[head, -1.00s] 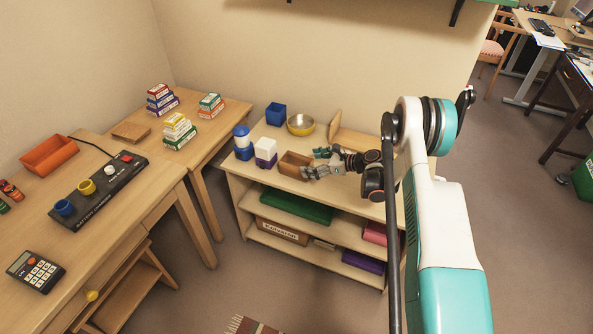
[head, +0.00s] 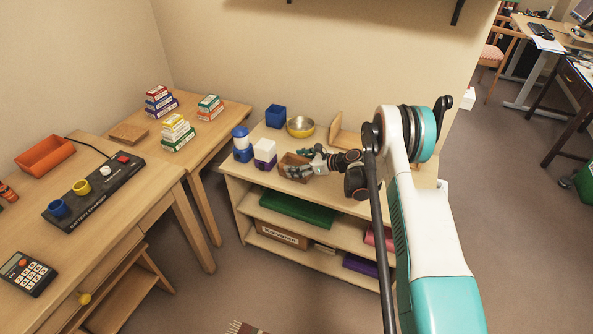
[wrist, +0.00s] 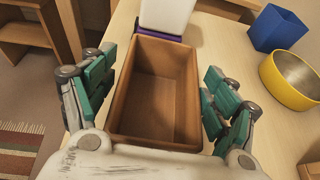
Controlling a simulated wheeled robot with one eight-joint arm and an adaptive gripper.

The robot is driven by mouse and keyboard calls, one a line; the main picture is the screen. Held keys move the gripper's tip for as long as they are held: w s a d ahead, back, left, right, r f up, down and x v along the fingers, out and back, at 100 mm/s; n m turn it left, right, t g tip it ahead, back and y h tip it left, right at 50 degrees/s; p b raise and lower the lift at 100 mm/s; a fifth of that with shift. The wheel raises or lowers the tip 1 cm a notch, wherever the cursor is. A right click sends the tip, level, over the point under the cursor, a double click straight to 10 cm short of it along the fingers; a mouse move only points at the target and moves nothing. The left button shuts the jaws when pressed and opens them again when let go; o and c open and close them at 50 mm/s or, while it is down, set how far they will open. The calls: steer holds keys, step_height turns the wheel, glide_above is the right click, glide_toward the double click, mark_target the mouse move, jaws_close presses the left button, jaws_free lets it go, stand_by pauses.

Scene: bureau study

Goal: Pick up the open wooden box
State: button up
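The open wooden box (wrist: 158,88) is brown and empty, with its open top facing up in the wrist view. In the head view the box (head: 289,161) sits on the shelf top and is partly hidden by my gripper (head: 305,164). In the wrist view my gripper (wrist: 152,100) is open, with one green-padded finger on each side of the box. The left finger is close to the box's left wall and a small gap shows at the right. I see no firm grip on it.
A white and purple block (head: 265,153) stands right behind the box in the wrist view. A blue cube (head: 276,116), a yellow bowl (head: 300,126), a blue and white stack (head: 242,145) and an upright wooden piece (head: 337,130) share the shelf top (head: 235,175).

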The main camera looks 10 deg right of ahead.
steer(key=c, duration=0.7)
steer(key=shift+r, duration=0.1)
